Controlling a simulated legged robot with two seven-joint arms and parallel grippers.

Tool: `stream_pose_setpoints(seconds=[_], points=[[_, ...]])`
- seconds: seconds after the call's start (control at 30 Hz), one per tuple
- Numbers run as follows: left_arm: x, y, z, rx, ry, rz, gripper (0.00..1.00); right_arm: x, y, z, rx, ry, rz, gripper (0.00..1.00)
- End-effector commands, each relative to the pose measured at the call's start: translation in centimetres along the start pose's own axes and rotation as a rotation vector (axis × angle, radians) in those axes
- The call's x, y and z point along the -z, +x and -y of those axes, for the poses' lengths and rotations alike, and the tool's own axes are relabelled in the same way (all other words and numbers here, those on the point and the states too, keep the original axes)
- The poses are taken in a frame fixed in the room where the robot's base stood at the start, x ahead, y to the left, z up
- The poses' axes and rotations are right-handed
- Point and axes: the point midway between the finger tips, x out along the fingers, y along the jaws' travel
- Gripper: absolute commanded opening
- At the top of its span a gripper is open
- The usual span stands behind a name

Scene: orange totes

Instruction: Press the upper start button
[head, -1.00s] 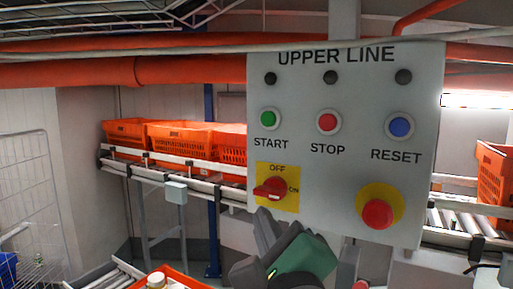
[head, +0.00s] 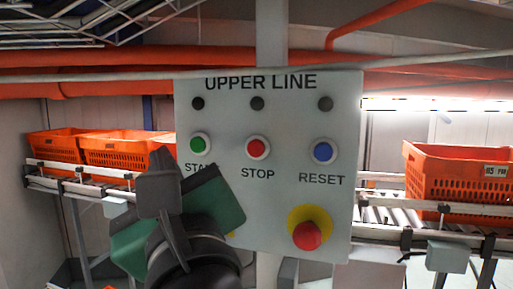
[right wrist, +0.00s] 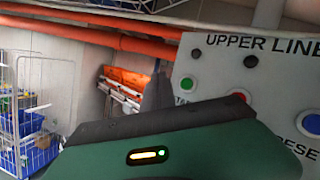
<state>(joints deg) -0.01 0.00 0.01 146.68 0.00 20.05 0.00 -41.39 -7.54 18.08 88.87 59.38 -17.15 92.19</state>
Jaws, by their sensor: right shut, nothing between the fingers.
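The grey UPPER LINE panel (head: 275,200) faces me. Its green START button (head: 199,145) is at the upper left, in a light ring. The green button also shows in the right wrist view (right wrist: 187,84). My right gripper (head: 162,158) is shut and empty, with dark fingers and a green body. In the head view its fingertips are just left of the green button, at about its height. The rotary switch is hidden behind the gripper. My left gripper is not in view.
The red STOP button (head: 257,148) and blue RESET button (head: 323,152) are to the right of START. A red emergency stop (head: 307,235) on yellow sits below. Orange totes (head: 465,180) stand on conveyors behind. Orange pipes (head: 110,88) run above.

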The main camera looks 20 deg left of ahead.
Motion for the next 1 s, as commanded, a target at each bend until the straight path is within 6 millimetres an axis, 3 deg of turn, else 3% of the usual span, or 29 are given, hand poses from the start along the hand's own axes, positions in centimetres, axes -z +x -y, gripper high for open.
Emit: stream_pose_setpoints(seconds=[0.4,1.0], points=[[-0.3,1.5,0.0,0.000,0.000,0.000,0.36,2.9,3.9,2.6,0.001,-0.001,-0.001,0.00],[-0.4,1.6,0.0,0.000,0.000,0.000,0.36,3.1,4.3,2.9,-0.001,-0.001,-0.001,0.00]])
